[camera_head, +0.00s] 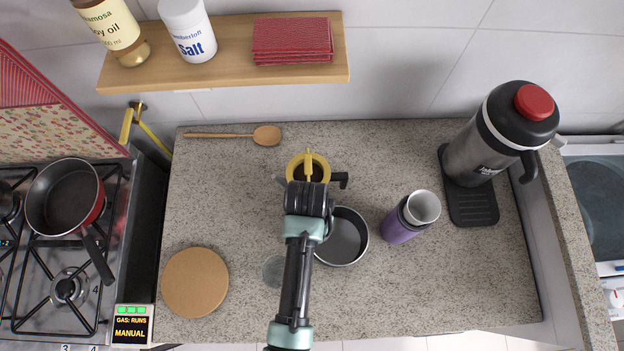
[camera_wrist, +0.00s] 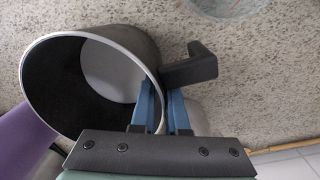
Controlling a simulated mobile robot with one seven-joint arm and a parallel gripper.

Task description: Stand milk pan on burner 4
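The milk pan (camera_head: 343,238) is a small dark pan with a pale rim, over the counter just right of my arm. In the wrist view the pan (camera_wrist: 60,90) opens toward the camera, with its black handle (camera_wrist: 195,65) to the right. My gripper's blue fingers (camera_wrist: 164,108) are close together at the pan's near wall, one inside the rim and one outside beside the handle. They appear shut on the wall; the contact is partly hidden. Burner 4 (camera_head: 68,288) is at the front right of the stove at left and is bare.
A red pan (camera_head: 65,197) sits on the burner behind, its handle reaching toward burner 4. A purple cup (camera_head: 402,225), yellow-topped pot (camera_head: 307,168), glass disc (camera_head: 272,271), round board (camera_head: 195,282), wooden spoon (camera_head: 266,136) and flask (camera_head: 490,130) stand or lie on the counter.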

